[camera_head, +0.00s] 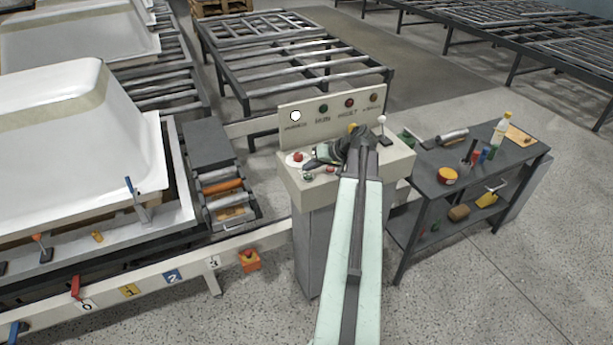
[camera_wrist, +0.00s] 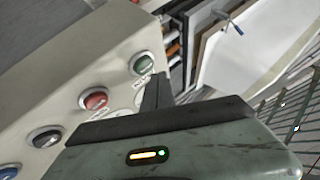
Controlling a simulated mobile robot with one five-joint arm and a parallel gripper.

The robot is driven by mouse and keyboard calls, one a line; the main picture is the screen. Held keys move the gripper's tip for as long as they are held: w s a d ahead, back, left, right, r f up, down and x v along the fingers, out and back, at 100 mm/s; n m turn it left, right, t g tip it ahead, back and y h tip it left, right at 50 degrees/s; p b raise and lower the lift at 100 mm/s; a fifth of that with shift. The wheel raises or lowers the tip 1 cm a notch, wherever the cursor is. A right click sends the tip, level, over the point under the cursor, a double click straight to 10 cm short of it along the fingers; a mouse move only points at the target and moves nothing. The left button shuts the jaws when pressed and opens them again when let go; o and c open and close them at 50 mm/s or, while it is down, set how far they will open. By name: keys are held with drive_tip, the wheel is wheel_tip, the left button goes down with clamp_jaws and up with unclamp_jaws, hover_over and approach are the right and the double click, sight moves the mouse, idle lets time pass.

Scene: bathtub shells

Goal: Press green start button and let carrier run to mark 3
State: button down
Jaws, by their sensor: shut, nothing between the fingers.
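The green button (camera_wrist: 143,63) sits on the sloping face of a cream control console (camera_head: 397,168), beside a red button (camera_wrist: 94,98). In the head view a small green button (camera_head: 307,178) shows at the console's front left. My gripper (camera_head: 308,165) is shut and empty, low over that side of the console. In the wrist view its dark fingertips (camera_wrist: 157,90) are just right of the green button; contact cannot be told. The carrier (camera_head: 180,215) bears a white tub shell (camera_head: 85,150). Its red pointer (camera_head: 75,287) is near mark 0 (camera_head: 87,304); mark 3 (camera_head: 213,262) is farther right.
A red mushroom button (camera_head: 298,157) is close to my gripper. A lever with a white knob (camera_head: 382,120) stands at the console's right. An orange box (camera_head: 250,260) is by the rail. A grey cart (camera_head: 425,180) with bottles and tools stands at right.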

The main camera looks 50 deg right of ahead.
drive_tip(key=shift+s+f+b, duration=0.1)
drive_tip(key=shift+f+b, duration=0.35)
